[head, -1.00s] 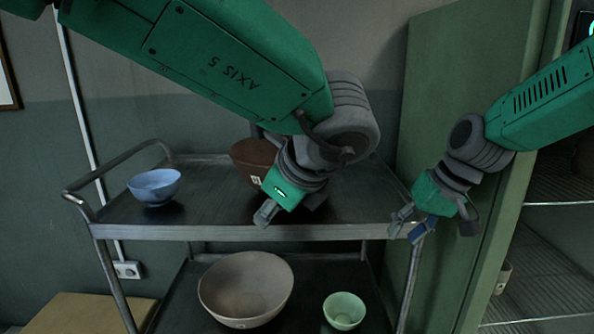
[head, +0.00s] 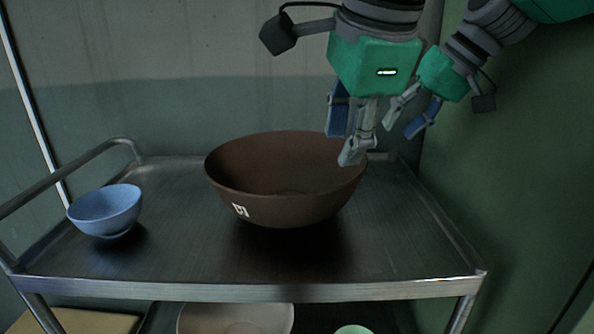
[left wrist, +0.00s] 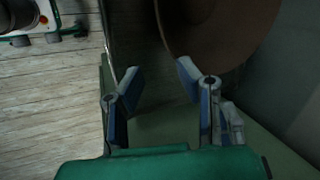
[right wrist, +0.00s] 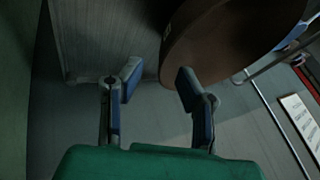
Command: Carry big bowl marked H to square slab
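The big brown bowl (head: 285,208) stands upright on the cart's top shelf, with a small white mark on its front that I cannot read clearly. My left gripper (head: 345,146) is open and empty over the bowl's right rim. My right gripper (head: 401,126) is open and empty, above and right of the bowl. In the left wrist view the bowl (left wrist: 225,30) lies beyond the right finger of the open gripper (left wrist: 159,72). In the right wrist view the bowl (right wrist: 232,40) lies beyond the right finger of the open gripper (right wrist: 158,77). I cannot identify a square slab.
A small blue bowl (head: 105,211) stands left on the metal cart's top shelf (head: 200,262). A beige bowl (head: 235,320) and a green bowl (head: 353,329) sit below. A tan flat surface (head: 75,322) shows at lower left. A green panel (head: 510,190) stands to the right.

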